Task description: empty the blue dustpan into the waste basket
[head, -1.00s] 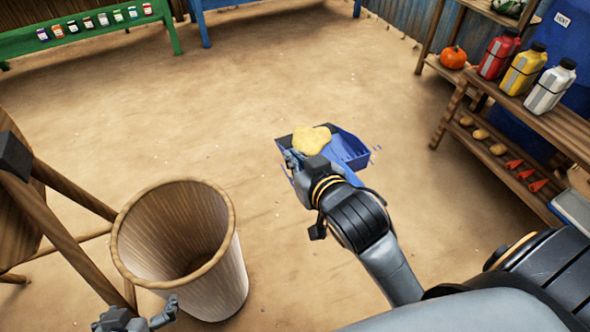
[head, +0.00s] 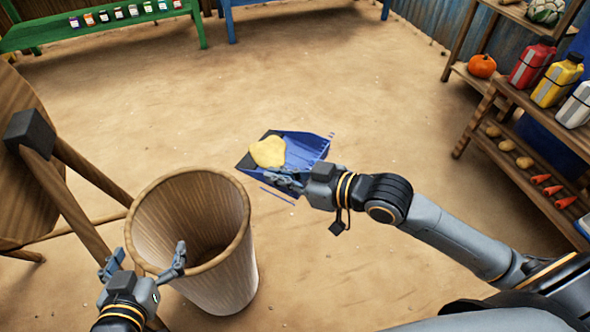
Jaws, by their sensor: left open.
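The blue dustpan (head: 310,146) is right of and beyond the waste basket, with a yellowish heap (head: 267,152) in it. My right gripper (head: 284,180) is shut on the dustpan at its near side; the fingers hide the gripped part. The pan looks roughly level and off the floor. The waste basket (head: 243,262) is a wooden-looking round bin, upright, with its mouth up and no contents visible. My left gripper (head: 145,262) is open and empty, its fingers spread at the basket's near left rim; I cannot tell whether they touch it.
A wooden stand (head: 88,173) is close on the left of the basket. Shelves with bottles (head: 556,80) and a pumpkin (head: 482,66) stand at the right. A green bench (head: 103,34) and a blue one are at the back. The middle floor is clear.

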